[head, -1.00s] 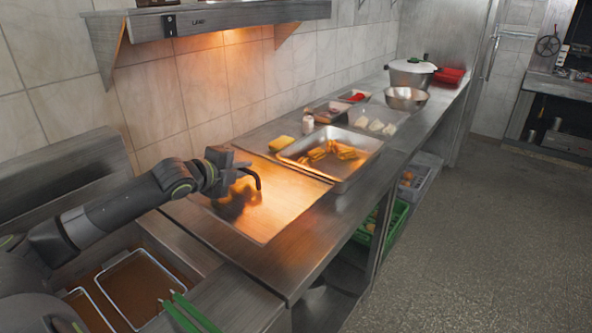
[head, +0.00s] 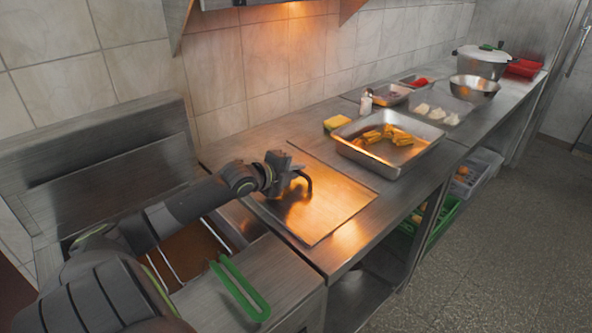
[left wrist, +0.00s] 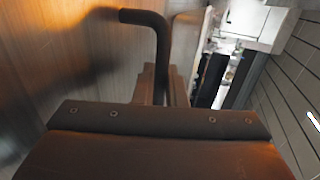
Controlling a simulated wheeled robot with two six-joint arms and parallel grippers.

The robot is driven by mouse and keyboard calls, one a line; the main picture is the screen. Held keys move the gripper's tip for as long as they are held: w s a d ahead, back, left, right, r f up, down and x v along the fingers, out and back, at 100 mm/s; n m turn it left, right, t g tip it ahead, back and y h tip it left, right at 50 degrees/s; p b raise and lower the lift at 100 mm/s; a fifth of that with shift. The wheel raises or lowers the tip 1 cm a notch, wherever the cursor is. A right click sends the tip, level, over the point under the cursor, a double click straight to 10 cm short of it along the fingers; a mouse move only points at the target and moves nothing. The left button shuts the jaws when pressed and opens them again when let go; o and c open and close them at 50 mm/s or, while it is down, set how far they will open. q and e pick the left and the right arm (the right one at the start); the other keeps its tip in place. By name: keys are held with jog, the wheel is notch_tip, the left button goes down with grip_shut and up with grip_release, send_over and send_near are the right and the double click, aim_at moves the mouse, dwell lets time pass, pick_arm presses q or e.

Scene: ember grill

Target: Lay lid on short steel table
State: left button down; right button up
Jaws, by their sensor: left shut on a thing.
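The lid (head: 335,207) is a flat steel sheet with a warm glow on it, in the head view. It lies over the near part of the steel table (head: 350,245); whether it rests flat or hovers slightly above, I cannot tell. My left gripper (head: 290,180) is above the lid's left half, shut on its dark bent handle (head: 307,181). In the left wrist view the handle (left wrist: 150,17) rises from between the fingers and bends left over the lid's surface (left wrist: 60,60). My right gripper is not in view.
A steel tray (head: 420,150) with yellow pieces stands just beyond the lid. A yellow sponge (head: 337,122), a shaker (head: 366,102), a bowl (head: 474,89) and a pot (head: 482,65) stand farther back.

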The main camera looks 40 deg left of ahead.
pick_arm(q)
jog(key=shift+f, duration=0.1)
jog(key=c, duration=1.5)
grip_release()
jog(key=p+v, duration=0.1)
jog(key=v, duration=0.5)
jog(key=shift+p, duration=0.4)
jog(key=p+v, duration=0.4)
jog(key=shift+r, duration=0.4)
jog(key=shift+s+r+p, duration=0.1)
jog(key=shift+s+p, duration=0.65)
jog(key=shift+p, duration=0.25)
jog(key=shift+s, duration=0.2)
